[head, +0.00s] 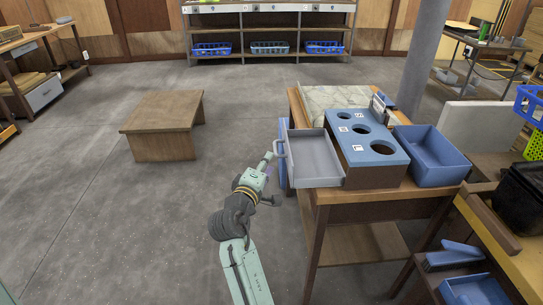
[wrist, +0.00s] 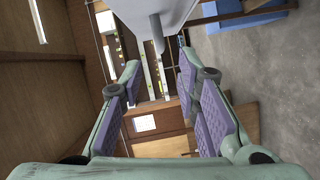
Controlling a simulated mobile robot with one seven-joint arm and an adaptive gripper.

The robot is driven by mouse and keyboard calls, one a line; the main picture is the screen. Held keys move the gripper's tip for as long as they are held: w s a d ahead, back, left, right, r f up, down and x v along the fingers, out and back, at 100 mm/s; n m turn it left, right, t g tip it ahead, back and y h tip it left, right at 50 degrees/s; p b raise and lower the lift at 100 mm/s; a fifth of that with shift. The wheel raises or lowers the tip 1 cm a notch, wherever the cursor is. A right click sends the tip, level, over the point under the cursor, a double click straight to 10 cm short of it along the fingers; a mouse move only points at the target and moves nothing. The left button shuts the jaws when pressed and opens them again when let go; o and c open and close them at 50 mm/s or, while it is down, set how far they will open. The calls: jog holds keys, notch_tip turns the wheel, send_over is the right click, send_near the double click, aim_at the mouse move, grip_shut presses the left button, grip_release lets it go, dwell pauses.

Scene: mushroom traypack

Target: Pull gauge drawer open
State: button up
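The gauge box (head: 368,142) stands on the wooden table, with a blue top with three round holes and brown sides. Its grey drawer (head: 312,157) sticks out to the left, with its empty inside showing. My gripper (head: 269,178) is just left of the drawer end, close to the handle. In the wrist view my gripper (wrist: 160,70) is open, its purple-padded fingers apart with nothing held. The drawer underside (wrist: 185,14) and the handle (wrist: 157,34) show at the top there; contact with the fingers is not visible.
A blue bin (head: 432,160) stands right of the gauge box, and a pale marbled board (head: 335,98) lies behind it. A blue item (head: 283,165) hangs at the table's left edge. A low wooden bench (head: 165,118) stands to the left, with open floor around it.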

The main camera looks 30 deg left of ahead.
jog(key=shift+v, duration=1.9)
